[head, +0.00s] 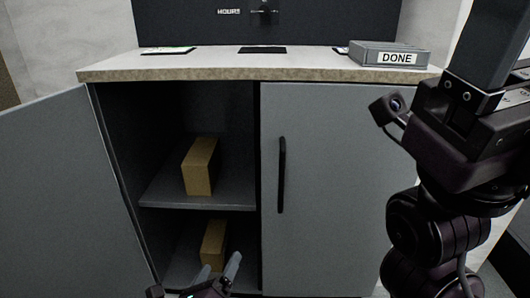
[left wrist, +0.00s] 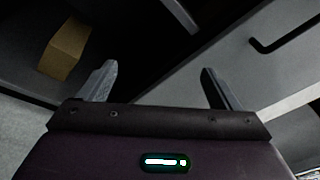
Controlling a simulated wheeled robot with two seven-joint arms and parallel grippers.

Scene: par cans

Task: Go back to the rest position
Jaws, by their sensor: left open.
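My left gripper (head: 220,268) is low in the head view, in front of the open side of the cabinet. Its two grey fingers stand apart with nothing between them; the left wrist view also shows the open fingers (left wrist: 158,85). A large dark arm of mine fills the right side of the head view, but its fingertips are not seen. A tan box (head: 201,166) stands on the cabinet's middle shelf (head: 215,200). Another tan box (head: 213,244) stands on the level below, behind the left gripper. One tan box (left wrist: 66,48) shows at upper left in the left wrist view.
The left cabinet door (head: 50,190) is swung open. The right door (head: 335,180), with a black handle (head: 282,175), is closed. The counter (head: 220,67) holds a grey tray marked DONE (head: 397,58) and a flat black item (head: 262,50).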

